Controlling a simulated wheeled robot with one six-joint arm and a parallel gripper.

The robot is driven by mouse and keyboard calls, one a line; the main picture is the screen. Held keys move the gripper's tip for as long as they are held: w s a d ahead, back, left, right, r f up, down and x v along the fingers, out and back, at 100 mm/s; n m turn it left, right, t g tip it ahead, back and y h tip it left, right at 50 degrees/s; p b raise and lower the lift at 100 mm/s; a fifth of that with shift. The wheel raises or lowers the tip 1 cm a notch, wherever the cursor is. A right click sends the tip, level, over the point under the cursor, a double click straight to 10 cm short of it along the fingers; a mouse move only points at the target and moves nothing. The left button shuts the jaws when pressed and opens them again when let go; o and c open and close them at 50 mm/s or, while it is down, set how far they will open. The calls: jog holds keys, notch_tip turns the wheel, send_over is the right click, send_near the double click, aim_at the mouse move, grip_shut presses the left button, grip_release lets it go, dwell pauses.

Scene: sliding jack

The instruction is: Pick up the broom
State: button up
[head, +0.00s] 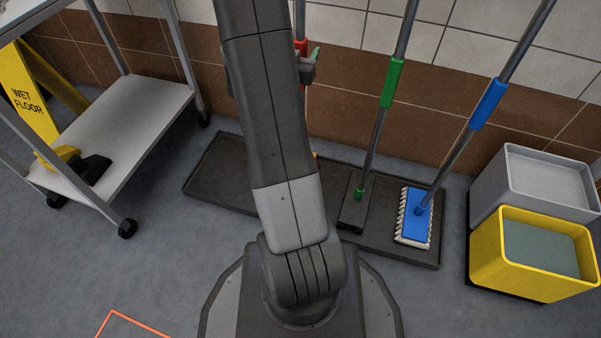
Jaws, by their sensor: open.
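Three long-handled tools stand against the tiled wall. One has a red grip (301,47); its lower part is mostly hidden behind my arm, so its head cannot be made out. One has a green grip (392,83) and a dark block-shaped head (354,207). One has a blue grip (488,104) and a blue head with a white fringe, like a mop (416,214). Which is the broom is not certain from this view. My gripper (308,67) is mostly hidden behind my arm; a part shows beside the red-grip handle, and contact cannot be told. It is open.
The tools' heads rest in a low dark tray (215,181) on the floor. A grey bucket (505,180) and a yellow bucket (490,255) stand at the right. A shelf cart (130,120) with a yellow wet floor sign (28,95) stands at the left.

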jog(key=shift+w+d, duration=0.1)
jog(key=shift+w, duration=0.25)
jog(key=shift+r, duration=0.1)
grip_shut()
